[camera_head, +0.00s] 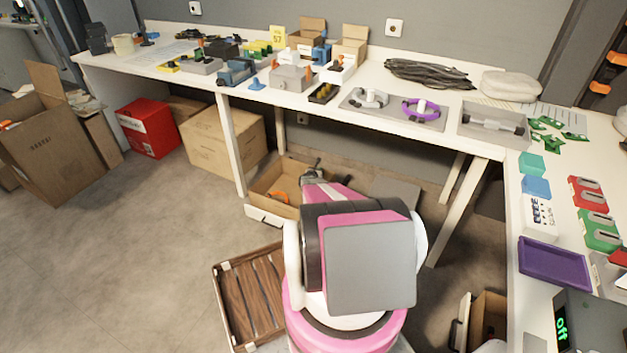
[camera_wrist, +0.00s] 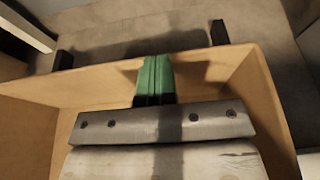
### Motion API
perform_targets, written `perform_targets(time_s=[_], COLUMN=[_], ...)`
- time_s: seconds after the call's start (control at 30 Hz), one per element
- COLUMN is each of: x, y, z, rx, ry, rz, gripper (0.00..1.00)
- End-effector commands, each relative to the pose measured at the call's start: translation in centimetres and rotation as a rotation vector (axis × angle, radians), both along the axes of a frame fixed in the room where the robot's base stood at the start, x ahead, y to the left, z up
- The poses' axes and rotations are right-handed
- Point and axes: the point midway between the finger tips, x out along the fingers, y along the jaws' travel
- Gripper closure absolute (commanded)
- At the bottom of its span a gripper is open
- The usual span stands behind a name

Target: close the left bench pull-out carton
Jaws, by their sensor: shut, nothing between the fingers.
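The left bench pull-out carton (camera_head: 262,184) is an open tan box under the long bench, with a white front panel and a dark handle (camera_head: 263,218) facing out into the room. It stands pulled out, and an orange thing shows inside it. My gripper (camera_head: 311,174) is at the carton's right side, partly hidden by my arm. In the wrist view the carton's tan walls (camera_wrist: 85,88) surround the gripper. My green fingers (camera_wrist: 153,60) are together and empty, close to the far wall; I cannot tell whether they touch it.
The long white bench (camera_head: 440,140) is above, its legs (camera_head: 231,145) near the carton. A slatted wooden crate (camera_head: 250,290) lies on the floor in front. A closed carton (camera_head: 220,140) and a red box (camera_head: 148,128) stand left. Another open carton (camera_head: 488,318) is at lower right.

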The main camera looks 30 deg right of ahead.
Motion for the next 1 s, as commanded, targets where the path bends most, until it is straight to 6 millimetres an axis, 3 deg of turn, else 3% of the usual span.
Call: perform_targets(time_s=[0.03, 0.2, 0.5, 0.7, 1.0], x=[1.3, 4.2, 8.0, 9.3, 9.9], y=[-1.4, -5.0, -9.8, -11.6, -12.4], z=[-0.3, -0.2, -0.2, -0.1, 0.0], rx=[0.000, 0.001, 0.001, 0.000, 0.000], ry=[-0.001, -0.001, 0.000, 0.000, 0.000], rz=[-0.001, 0.000, 0.000, 0.000, 0.000], gripper=[1.00, 1.00, 1.00, 1.00, 1.00])
